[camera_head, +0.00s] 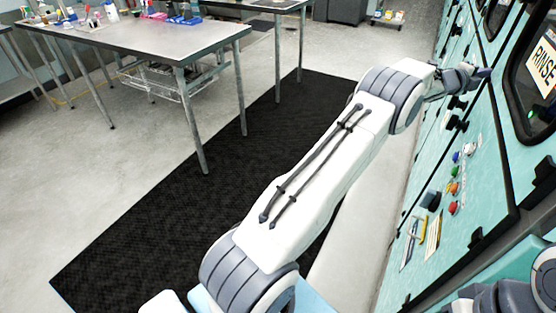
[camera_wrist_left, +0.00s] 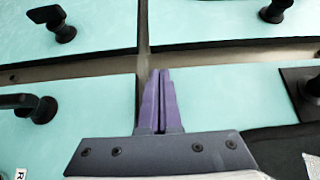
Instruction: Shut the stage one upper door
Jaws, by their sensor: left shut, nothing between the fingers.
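The teal machine front (camera_head: 463,140) runs along the right side of the head view, with several doors and panels. I cannot tell for certain which panel is the stage one upper door. My left gripper (camera_head: 484,73) reaches out to the machine's upper doors, its fingers shut and empty. In the left wrist view the purple fingers (camera_wrist_left: 160,74) are together in front of teal panels, near where a horizontal and a vertical gap meet. Black handles show on the panels, one at upper left (camera_wrist_left: 62,22) and one at left (camera_wrist_left: 38,107). Whether the fingers touch a panel is unclear.
A door with a dark window and a RINSE sign (camera_head: 543,66) is at the right edge. Coloured buttons (camera_head: 456,187) sit on a lower panel. A metal table (camera_head: 150,38) stands at left. A black mat (camera_head: 150,225) and open floor lie between.

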